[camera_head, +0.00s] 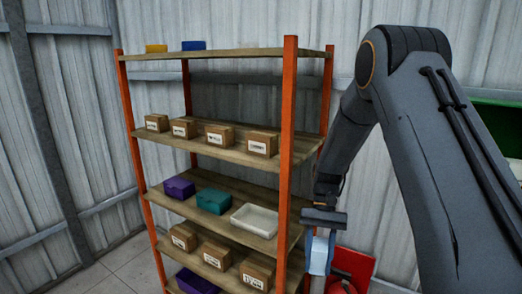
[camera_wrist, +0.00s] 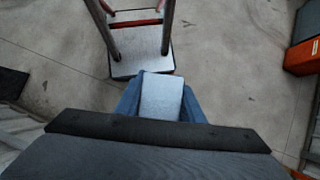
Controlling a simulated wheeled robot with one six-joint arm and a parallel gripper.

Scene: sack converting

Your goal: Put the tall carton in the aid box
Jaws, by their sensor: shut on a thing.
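A pale, white-topped carton (camera_wrist: 160,95) is held between the blue fingers of my gripper (camera_wrist: 160,108). In the head view the carton (camera_head: 318,256) hangs below my gripper (camera_head: 319,246), right of the shelf rack and clear of its boards. My gripper is shut on it. The carton's lower part is hidden in the wrist view. I cannot tell which thing in view is the aid box.
An orange-posted rack (camera_head: 289,130) holds brown boxes (camera_head: 219,135), a purple bin (camera_head: 179,187), a teal bin (camera_head: 213,200) and a white tray (camera_head: 254,219). A red object (camera_head: 350,268) stands low behind my gripper. A metal-framed platform (camera_wrist: 140,62) stands on the floor. A green container (camera_head: 500,125) is at right.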

